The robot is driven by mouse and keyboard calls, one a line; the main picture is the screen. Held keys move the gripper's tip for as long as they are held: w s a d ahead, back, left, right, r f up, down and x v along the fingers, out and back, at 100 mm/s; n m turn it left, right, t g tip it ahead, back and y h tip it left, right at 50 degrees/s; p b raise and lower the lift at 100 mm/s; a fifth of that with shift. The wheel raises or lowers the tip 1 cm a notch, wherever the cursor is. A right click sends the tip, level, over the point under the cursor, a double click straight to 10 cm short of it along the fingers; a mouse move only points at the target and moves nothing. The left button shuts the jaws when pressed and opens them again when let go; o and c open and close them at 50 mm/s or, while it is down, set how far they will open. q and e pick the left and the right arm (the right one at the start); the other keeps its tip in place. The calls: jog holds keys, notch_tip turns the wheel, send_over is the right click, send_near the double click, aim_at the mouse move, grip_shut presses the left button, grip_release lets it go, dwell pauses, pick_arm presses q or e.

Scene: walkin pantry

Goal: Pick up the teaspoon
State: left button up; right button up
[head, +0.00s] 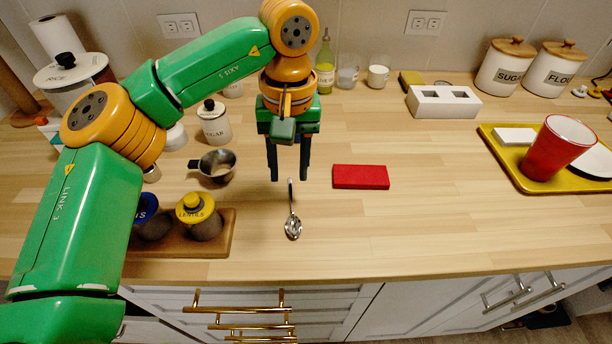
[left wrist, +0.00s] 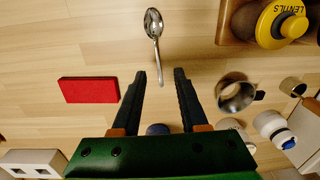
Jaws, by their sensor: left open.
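The metal teaspoon (head: 292,222) lies on the wooden counter, its bowl toward the counter's front edge and its handle pointing back toward my left gripper. It also shows in the left wrist view (left wrist: 154,35), at the top middle, with the handle end just beyond the fingertips. My left gripper (head: 289,176) is open and empty, pointing down over the counter near the handle end. My right gripper is in neither view.
A red block (head: 361,177) lies right of the gripper. A metal measuring cup (head: 217,167) stands to the left. A wooden tray (head: 226,239) with jars, including yellow-lidded lentils (head: 202,222), is at front left. A yellow tray (head: 508,165) holds a red cup (head: 557,150).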

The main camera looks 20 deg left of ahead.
aim_at(292, 201)
pick_arm(q)
jog(key=f, duration=0.2)
jog(key=f+p, duration=0.1)
jog(key=f, duration=0.3)
jog(key=shift+s+d+f, duration=0.1)
jog(key=shift+s+f, duration=0.05)
jog(key=shift+s, duration=0.15)
jog(key=shift+w+f, duration=0.2)
jog(key=shift+s, duration=0.1)
grip_shut()
